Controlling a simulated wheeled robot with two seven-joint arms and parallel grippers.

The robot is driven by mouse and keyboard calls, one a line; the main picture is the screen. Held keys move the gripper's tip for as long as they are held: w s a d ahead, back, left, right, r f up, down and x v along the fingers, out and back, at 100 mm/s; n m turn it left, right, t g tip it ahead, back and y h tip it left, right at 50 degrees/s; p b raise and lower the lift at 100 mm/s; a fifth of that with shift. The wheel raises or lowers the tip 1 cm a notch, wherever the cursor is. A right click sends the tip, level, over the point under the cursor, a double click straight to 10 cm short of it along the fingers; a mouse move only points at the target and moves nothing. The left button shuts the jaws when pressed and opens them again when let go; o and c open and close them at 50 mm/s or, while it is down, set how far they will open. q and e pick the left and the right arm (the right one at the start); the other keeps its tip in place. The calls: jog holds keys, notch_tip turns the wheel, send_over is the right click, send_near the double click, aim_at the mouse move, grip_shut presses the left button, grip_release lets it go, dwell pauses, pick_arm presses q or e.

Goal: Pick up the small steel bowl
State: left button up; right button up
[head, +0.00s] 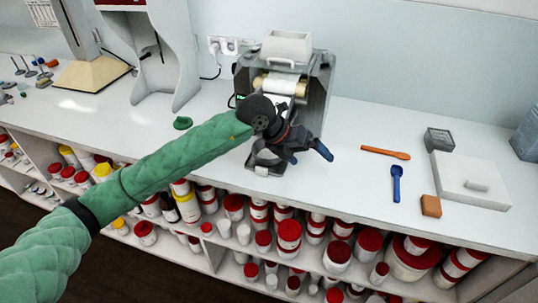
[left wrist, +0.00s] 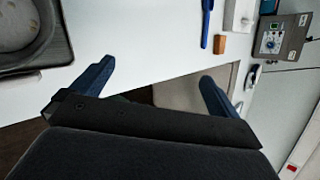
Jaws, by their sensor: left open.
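A round, shallow, pale dish with a grey rim (left wrist: 14,24) is cut off at the upper left of the left wrist view, inside a dark grey surround. It may be the small steel bowl, but I cannot tell for sure. In the head view my arm and gripper hide much of the mill's front and foot.
To the right lie an orange spatula (head: 386,153), a blue spoon (head: 396,184), an orange-brown block (head: 431,206), a small grey box (head: 438,140) and a white lidded box (head: 470,180). Jars with red lids (head: 288,232) fill the shelf below.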

pick_arm(q)
jog(key=w+a+r+n+t+y, duration=0.1)
jog(key=w+a+n+t+y, duration=0.15)
jog(key=w+a+y, duration=0.6)
jog(key=h+p, duration=0.2)
jog(key=p, duration=0.2)
send_near(269, 153)
jog(key=f, duration=0.1)
jog(key=d+f, duration=0.1)
jog(key=shift+s+d+f+m+t+y, duration=0.1)
jog(key=shift+d+f+m+t+y, duration=0.05)
jog(key=shift+f+m+t+y, duration=0.15)
jog(key=shift+f, duration=0.5)
pick_arm(e)
jog(key=s+d+f, duration=0.2)
jog(key=s+f, duration=0.1)
jog(key=f, duration=1.2)
jog(key=shift+f, duration=0.3)
pick_arm(q)
jog(key=c, duration=0.7)
jog(key=shift+r, duration=0.1)
